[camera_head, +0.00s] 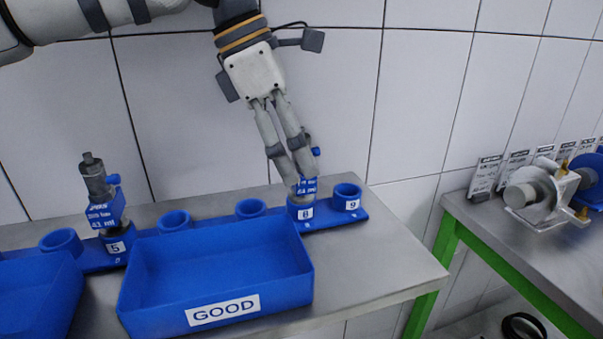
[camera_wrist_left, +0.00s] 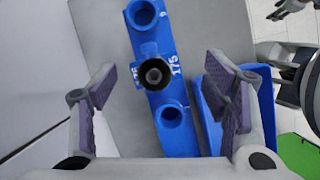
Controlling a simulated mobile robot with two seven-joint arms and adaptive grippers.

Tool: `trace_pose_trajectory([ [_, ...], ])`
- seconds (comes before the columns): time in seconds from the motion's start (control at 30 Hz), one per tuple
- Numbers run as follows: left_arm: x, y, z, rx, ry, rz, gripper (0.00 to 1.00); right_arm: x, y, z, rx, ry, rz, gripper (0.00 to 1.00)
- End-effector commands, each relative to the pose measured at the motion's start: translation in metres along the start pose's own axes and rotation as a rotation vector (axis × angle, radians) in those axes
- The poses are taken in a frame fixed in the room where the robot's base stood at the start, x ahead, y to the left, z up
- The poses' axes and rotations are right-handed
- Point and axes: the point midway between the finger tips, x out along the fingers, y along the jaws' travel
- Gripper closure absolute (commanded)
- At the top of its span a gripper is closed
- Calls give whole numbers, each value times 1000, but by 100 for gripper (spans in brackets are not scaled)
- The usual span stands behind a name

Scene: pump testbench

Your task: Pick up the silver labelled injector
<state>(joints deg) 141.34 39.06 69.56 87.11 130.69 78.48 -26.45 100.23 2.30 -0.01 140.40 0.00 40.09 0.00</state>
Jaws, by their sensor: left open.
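An injector with a dark round top and blue label (camera_wrist_left: 154,73) stands upright in slot 8 of the blue rack (camera_wrist_left: 150,20). In the head view it is mostly hidden behind my left gripper (camera_head: 303,182). My left gripper is open in the left wrist view (camera_wrist_left: 160,92), its fingers apart on either side of the injector, with visible gaps. A second grey-silver injector with a blue label (camera_head: 96,185) stands upright in slot 5, far left of my gripper. A small dark grey part at the wrist view's top right may be my right gripper (camera_wrist_left: 287,9); its jaws are unclear.
A blue bin marked GOOD (camera_head: 215,262) stands in front of the rack. An empty slot 9 (camera_head: 347,192) is right of slot 8. A tiled wall (camera_head: 320,110) rises behind. A second bench (camera_head: 520,225) with a pump (camera_head: 545,187) stands at right.

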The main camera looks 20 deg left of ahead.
Motion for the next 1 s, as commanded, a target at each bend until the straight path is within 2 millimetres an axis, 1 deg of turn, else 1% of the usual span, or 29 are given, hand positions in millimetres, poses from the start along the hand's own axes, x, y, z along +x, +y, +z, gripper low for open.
trace_pose_trajectory([
  [0.1, 23, 0, 2, 2, 4, -2, 31, 0, 0, -1, 0, 2, 0, 60],
  [0.23, 44, 1, 3, 2, 2, -1, 31, 0, 0, -1, 0, 3, 0, 60],
  [0.33, 50, 1, 3, 2, 1, 1, 31, 0, 0, -1, 0, 3, 0, 60],
  [0.5, 50, 1, 3, 2, 0, 2, 31, 0, 0, -1, 0, 3, 0, 60],
  [0.53, 50, 1, 3, 2, 0, 2, 36, 0, 0, -1, 0, 3, 0, 60],
  [0.57, 50, 1, 3, 2, 0, 2, 42, 0, 0, -1, 0, 3, 0, 60],
  [0.6, 50, 1, 3, 2, 0, 2, 51, 0, 0, -1, 0, 3, 0, 60],
  [0.77, 50, 1, 3, 1, 1, 1, 88, 0, 0, -1, 0, 3, 0, 60],
  [0.8, 50, 1, 3, 1, 1, 1, 97, 0, 0, -1, 0, 3, 0, 60],
  [0.83, 50, 1, 3, 1, 1, 1, 100, 0, 0, -1, 0, 3, 0, 60],
  [1.0, 50, 1, 3, 1, 0, 1, 100, 0, 0, -1, 0, 3, 0, 60],
])
